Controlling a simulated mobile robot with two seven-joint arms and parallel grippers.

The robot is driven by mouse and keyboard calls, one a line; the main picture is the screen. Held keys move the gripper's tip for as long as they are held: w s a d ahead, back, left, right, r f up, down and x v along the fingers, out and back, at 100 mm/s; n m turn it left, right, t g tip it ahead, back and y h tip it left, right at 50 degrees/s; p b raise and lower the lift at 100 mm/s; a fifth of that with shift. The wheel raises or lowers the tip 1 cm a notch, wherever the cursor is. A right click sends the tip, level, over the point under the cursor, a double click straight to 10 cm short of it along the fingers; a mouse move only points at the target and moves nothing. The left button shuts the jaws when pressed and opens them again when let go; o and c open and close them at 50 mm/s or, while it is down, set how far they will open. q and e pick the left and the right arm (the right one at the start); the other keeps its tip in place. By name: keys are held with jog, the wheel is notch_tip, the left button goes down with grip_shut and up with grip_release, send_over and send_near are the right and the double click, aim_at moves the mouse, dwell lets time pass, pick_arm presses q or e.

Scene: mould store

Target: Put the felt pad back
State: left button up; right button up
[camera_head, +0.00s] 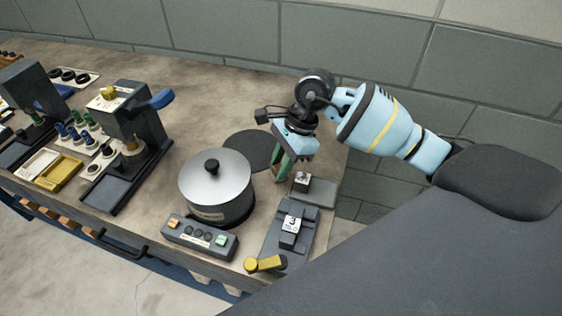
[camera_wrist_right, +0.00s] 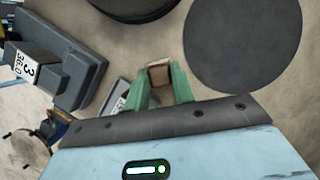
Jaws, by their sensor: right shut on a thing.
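My right gripper (camera_head: 279,172) reaches down over the bench's right end, just right of the pot. In the right wrist view its green fingers (camera_wrist_right: 160,88) are shut on a small brown block-like piece (camera_wrist_right: 159,75), which looks like the felt pad. The fingers hide its sides, and in the head view I cannot make it out. A grey plate (camera_head: 322,194) with a small metal-topped block (camera_head: 302,181) lies just right of the fingertips. Whether the held piece touches anything beneath is unclear. My left gripper is not in view.
A lidded pot (camera_head: 215,185) stands left of the gripper, with a flat dark disc (camera_head: 250,149) behind it. A button box (camera_head: 199,237) and a grey fixture with a number block (camera_head: 290,227) are in front. Presses and trays fill the left. The bench's back middle is clear.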

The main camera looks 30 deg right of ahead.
jog(key=shift+f, duration=0.15)
jog(key=o, duration=1)
jog(key=shift+c, duration=0.2)
jog(key=shift+r, duration=0.45)
jog(key=v, duration=1.1)
jog(key=shift+d+r, duration=0.25)
